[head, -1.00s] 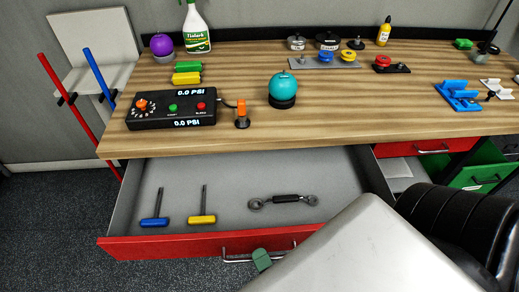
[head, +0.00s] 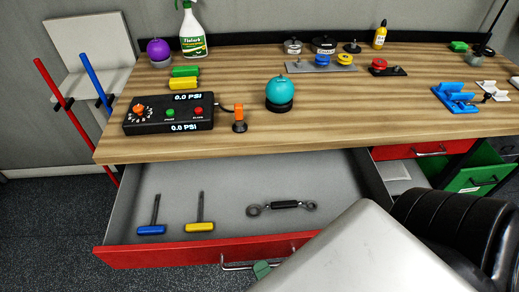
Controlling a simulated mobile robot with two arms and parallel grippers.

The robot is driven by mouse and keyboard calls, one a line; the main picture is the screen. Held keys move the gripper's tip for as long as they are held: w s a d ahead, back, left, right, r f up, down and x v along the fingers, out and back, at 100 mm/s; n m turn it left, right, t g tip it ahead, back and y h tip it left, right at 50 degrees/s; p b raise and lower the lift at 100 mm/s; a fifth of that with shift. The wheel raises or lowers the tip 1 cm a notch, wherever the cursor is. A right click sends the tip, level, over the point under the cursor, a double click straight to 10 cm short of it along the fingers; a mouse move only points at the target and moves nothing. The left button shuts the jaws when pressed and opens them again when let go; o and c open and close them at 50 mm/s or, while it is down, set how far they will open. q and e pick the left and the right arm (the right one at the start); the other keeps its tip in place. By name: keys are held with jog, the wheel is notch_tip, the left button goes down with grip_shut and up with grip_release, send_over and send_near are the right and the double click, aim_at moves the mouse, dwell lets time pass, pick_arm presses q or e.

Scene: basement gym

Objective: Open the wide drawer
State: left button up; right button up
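The wide drawer (head: 130,257) with a red front stands pulled well out from under the wooden workbench, its grey interior showing. Its metal bar handle (head: 236,267) is on the front, partly hidden by my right arm. A green fingertip of my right gripper (head: 262,269) shows at the handle. The rest of the gripper is hidden behind my pale arm link, so its opening and grip cannot be told. In the drawer lie a blue-handled tool (head: 151,230), a yellow-handled tool (head: 200,226) and a metal turnbuckle-like piece (head: 284,205). My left gripper is not in view.
The workbench (head: 350,110) holds a control box (head: 168,126), a teal ball (head: 280,91), a spray bottle (head: 192,35) and smaller parts. A smaller red drawer (head: 405,150) and an open green drawer (head: 476,178) are at right. Floor (head: 45,230) is clear at left.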

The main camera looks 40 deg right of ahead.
jog(key=b+v, duration=0.2)
jog(key=v, duration=0.7)
jog(key=shift+s, duration=0.25)
